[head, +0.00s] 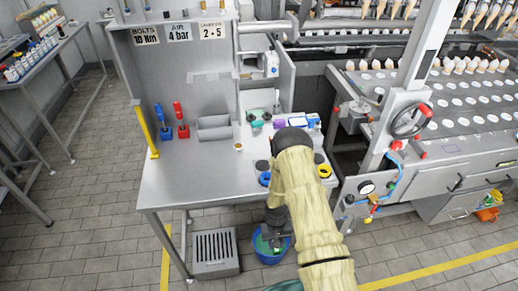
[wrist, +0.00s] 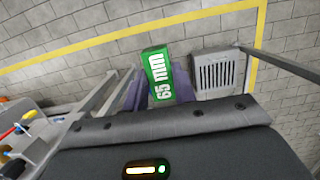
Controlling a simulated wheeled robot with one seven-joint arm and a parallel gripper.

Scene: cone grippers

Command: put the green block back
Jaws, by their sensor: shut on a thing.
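The green block (wrist: 158,76), marked "65 mm" in white, is held between the dark purple fingers of my gripper (wrist: 157,92) in the wrist view. My gripper is shut on it, and the block's far end sticks out past the fingers. In the head view my arm hangs down past the workbench's front edge. My gripper (head: 274,238) is low there, over or in front of a blue bucket (head: 259,253) on the floor. I cannot tell whether the block is inside the bucket's rim.
The metal workbench (head: 185,185) holds a grey bin (head: 214,127), red and blue tools, and blue and yellow rings (head: 324,171) near its front right. A slotted grey box (head: 214,252) stands on the floor under the bench. A conveyor machine (head: 450,130) is at right.

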